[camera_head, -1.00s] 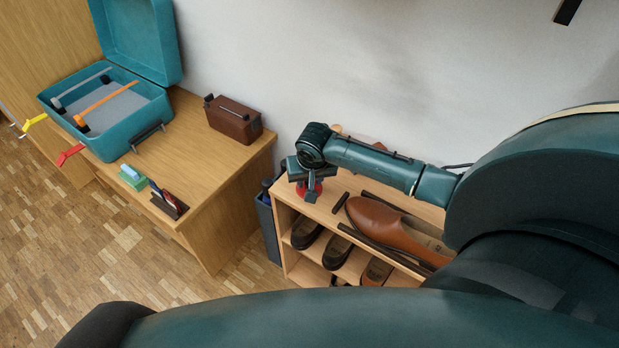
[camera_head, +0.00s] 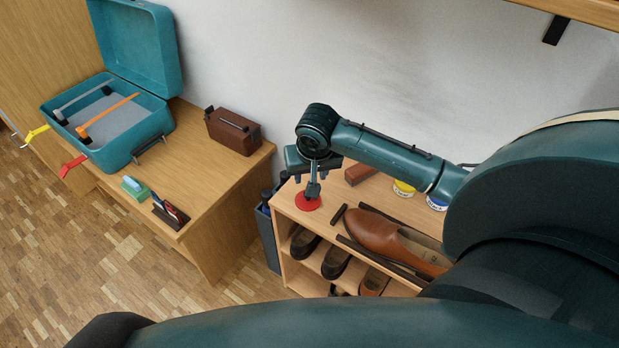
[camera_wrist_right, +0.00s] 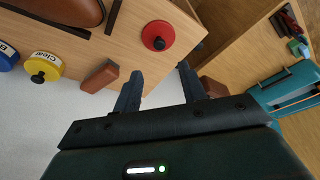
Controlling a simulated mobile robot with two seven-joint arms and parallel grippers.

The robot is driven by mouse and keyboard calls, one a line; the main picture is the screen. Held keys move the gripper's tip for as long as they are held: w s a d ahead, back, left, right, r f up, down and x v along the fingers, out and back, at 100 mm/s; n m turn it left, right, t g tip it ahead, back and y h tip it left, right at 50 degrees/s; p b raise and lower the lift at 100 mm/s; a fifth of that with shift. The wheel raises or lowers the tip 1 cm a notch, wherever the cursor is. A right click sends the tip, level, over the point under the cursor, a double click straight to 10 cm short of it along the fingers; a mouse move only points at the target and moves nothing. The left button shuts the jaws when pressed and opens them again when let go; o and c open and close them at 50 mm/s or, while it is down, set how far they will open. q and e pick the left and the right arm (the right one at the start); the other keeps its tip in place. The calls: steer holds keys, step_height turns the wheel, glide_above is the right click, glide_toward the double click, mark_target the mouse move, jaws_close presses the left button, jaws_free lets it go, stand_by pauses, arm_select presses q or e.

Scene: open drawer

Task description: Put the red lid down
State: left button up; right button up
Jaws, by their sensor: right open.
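The red lid (camera_head: 308,201) is a round disc lying flat on top of the shoe rack (camera_head: 327,214), near its left front corner. In the right wrist view the red lid (camera_wrist_right: 158,36) shows whole, with a dark knob at its centre, just beyond the fingertips. My right gripper (camera_head: 313,190) is just above the lid in the head view. In the wrist view my right gripper (camera_wrist_right: 160,75) has its two fingers spread apart with nothing between them. My left gripper is not in view.
A brown shoe (camera_head: 395,240) lies between dark rails on the rack. A yellow tin (camera_head: 403,188), a blue tin (camera_head: 437,203) and a red-brown block (camera_head: 358,174) stand behind. A desk with a teal case (camera_head: 103,120) is at left.

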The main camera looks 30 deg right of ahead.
steer(key=s+a+f+n+t+y, duration=0.2)
steer(key=s+a+f+y, duration=0.15)
steer(key=a, duration=0.35)
steer(key=s+a+f+n+t+y, duration=0.1)
steer(key=s+a+f+n+y, duration=0.2)
steer(key=a, duration=0.4)
steer(key=s+a+r+n+t, duration=0.1)
steer(key=s+r+t, duration=0.3)
steer(key=s, duration=0.4)
steer(key=shift+s+a+r+n+t+h, duration=0.15)
steer(key=shift+s+a+n+t+h, duration=0.2)
steer(key=shift+a+t, duration=0.5)
